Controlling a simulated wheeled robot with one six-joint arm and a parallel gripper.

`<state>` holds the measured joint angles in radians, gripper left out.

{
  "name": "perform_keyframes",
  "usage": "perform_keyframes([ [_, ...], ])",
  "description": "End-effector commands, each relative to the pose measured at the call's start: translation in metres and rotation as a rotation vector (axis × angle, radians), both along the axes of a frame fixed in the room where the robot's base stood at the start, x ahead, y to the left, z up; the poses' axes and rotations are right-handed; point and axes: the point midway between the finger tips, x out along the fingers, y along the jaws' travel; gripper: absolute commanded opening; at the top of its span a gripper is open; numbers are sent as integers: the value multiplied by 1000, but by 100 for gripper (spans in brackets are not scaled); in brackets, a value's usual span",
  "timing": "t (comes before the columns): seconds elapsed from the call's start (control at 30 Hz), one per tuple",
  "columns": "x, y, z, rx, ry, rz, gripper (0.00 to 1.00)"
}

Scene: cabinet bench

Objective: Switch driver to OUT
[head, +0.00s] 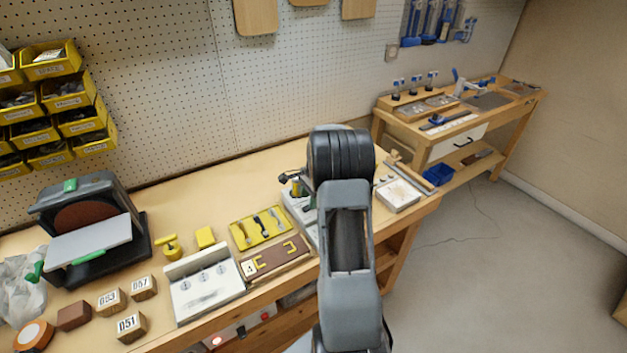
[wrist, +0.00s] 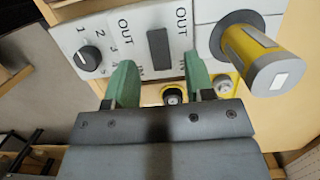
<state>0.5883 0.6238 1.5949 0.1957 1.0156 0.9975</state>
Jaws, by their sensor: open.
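In the wrist view, a light panel (wrist: 108,62) carries a dark rectangular switch (wrist: 159,48) with OUT lettering beside its upper end and IN lettering lower down. Which way the switch is set I cannot tell. A yellow and grey cylinder (wrist: 248,58) sticks out to the right of the switch; it may be the driver. My gripper (wrist: 158,70) is open, its green fingers on either side of the area below the switch, with nothing held between them. In the head view my arm hides the gripper and most of this spot.
A black dial (wrist: 88,58) numbered 1 to 5 lies left of the switch. On the bench stand a yellow tool tray (head: 240,236), a white three-dial box (head: 207,304) and a sander (head: 90,240). Open floor lies to the right.

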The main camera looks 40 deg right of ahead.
Motion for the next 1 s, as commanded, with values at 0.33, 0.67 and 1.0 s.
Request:
perform_keyframes([
  [0.33, -1, -14, 70, -3, -4, -2, 49],
  [0.67, -2, -21, 110, -1, -2, -1, 49],
  [1.0, -3, -22, 116, 0, 0, -1, 49],
])
